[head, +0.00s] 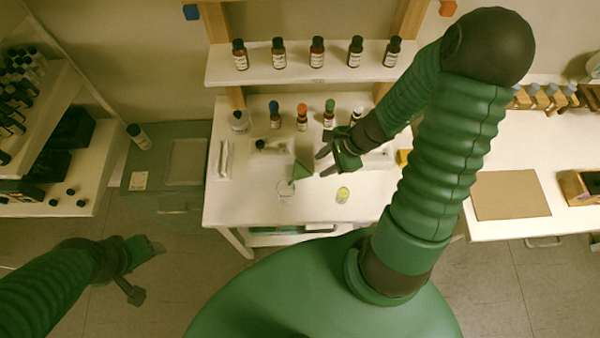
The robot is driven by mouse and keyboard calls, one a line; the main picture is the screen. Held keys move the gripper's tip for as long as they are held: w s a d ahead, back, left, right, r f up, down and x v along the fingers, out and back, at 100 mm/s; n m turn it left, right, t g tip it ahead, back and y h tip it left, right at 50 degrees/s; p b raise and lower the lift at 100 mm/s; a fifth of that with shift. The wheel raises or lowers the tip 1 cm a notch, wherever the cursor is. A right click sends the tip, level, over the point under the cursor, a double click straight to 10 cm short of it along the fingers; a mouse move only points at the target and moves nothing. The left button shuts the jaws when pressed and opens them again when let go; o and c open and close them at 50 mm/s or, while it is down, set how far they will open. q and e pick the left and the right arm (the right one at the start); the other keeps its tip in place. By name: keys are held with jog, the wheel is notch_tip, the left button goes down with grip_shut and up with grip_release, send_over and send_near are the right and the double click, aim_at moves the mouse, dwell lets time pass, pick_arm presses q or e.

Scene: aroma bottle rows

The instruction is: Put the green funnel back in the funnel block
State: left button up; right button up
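The green funnel (302,169) is tilted above the white table (240,211), with its narrow end toward a small clear glass vessel (286,189). I cannot tell whether it touches the glass. My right gripper (322,165) is just right of the funnel, its fingers spread with a gap between them and pointing left. I see no clear grip on the funnel. My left gripper (146,272) is open and empty over the floor at lower left. I cannot make out the funnel block for certain; a pale low object (378,158) behind my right gripper is partly hidden.
Coloured-top bottles (302,118) stand at the table's back, below a shelf (300,70) of dark bottles. The table's front left is clear.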

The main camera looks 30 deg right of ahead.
aim_at(312, 174)
jog(key=b+x, duration=0.1)
jog(key=x, duration=0.3)
jog(key=shift+w+f, duration=0.1)
jog(key=b+x, duration=0.2)
jog(key=x, duration=0.1)
jog(key=b+x, duration=0.1)
jog(key=x, duration=0.1)
jog(key=shift+s+d+f, duration=0.2)
jog(key=shift+s+d, duration=0.05)
jog(key=shift+d, duration=0.05)
jog(key=shift+w+a+f+b, duration=0.1)
jog(key=shift+w+f+b, duration=0.1)
jog(key=shift+f+b, duration=0.1)
pick_arm(q)
jog(key=x, duration=0.3)
jog(key=s+x, duration=0.1)
jog(key=x, duration=0.1)
jog(key=shift+w+f, duration=0.1)
jog(key=shift+f, duration=0.1)
pick_arm(e)
jog(key=shift+w+a, duration=0.2)
jog(key=shift+a, duration=0.05)
pick_arm(q)
jog(key=shift+d, duration=0.1)
pick_arm(e)
jog(key=shift+s+d, duration=0.1)
grip_shut()
